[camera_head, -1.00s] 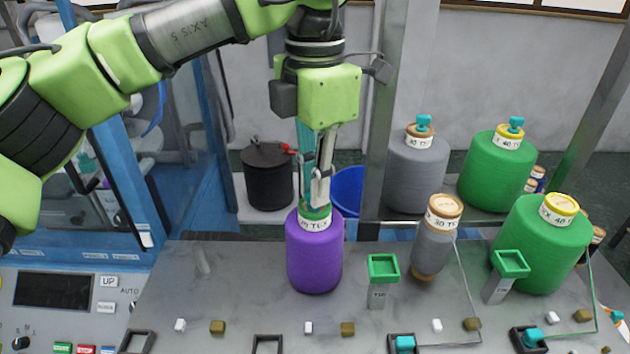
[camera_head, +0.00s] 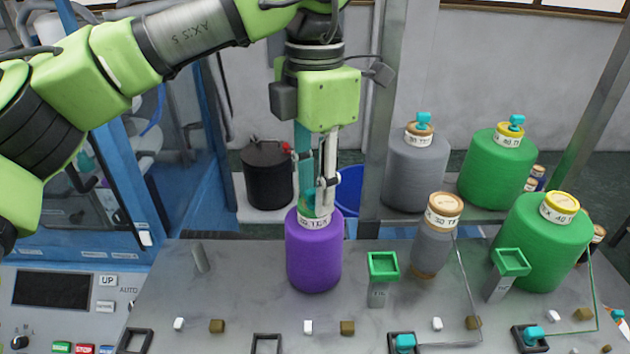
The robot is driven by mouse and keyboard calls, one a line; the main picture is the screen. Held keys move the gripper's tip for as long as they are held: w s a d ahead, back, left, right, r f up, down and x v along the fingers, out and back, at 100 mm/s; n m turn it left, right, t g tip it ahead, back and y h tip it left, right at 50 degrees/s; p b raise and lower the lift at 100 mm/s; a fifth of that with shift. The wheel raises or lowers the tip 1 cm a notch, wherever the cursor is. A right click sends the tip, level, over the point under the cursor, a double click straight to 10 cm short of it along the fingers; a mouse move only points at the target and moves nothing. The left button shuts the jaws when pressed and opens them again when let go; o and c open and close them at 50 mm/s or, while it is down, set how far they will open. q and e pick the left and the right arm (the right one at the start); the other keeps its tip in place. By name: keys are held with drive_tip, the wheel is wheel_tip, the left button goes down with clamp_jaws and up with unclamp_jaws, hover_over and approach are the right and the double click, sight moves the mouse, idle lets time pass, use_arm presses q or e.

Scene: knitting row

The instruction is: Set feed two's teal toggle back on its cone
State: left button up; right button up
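My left gripper (camera_head: 318,188) points straight down over a purple cone (camera_head: 314,255) with a white label band, its fingertips at the cone's top. A pale finger shows at the right, with a teal strip beside it. I cannot tell whether a toggle is between the fingers. Teal toggles sit on the grey back cone (camera_head: 415,170) and the green back cone (camera_head: 493,170). Others sit in dark square holders at the front, one teal toggle (camera_head: 405,342) and another teal toggle (camera_head: 533,335). The front grey cone (camera_head: 432,248) and front green cone (camera_head: 545,243) show no toggle on top. My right gripper is not in view.
Green square-topped posts stand right of the purple cone, one green post (camera_head: 383,266) and another green post (camera_head: 510,263). Thin yarns run down from the right cones. An empty square holder (camera_head: 267,343) is at the front. A control panel (camera_head: 60,300) is at left.

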use_arm(q)
drive_tip(key=shift+r, duration=0.1)
wheel_tip(320, 180, up, 12)
idle(0.6)
drive_tip(key=shift+w, duration=0.1)
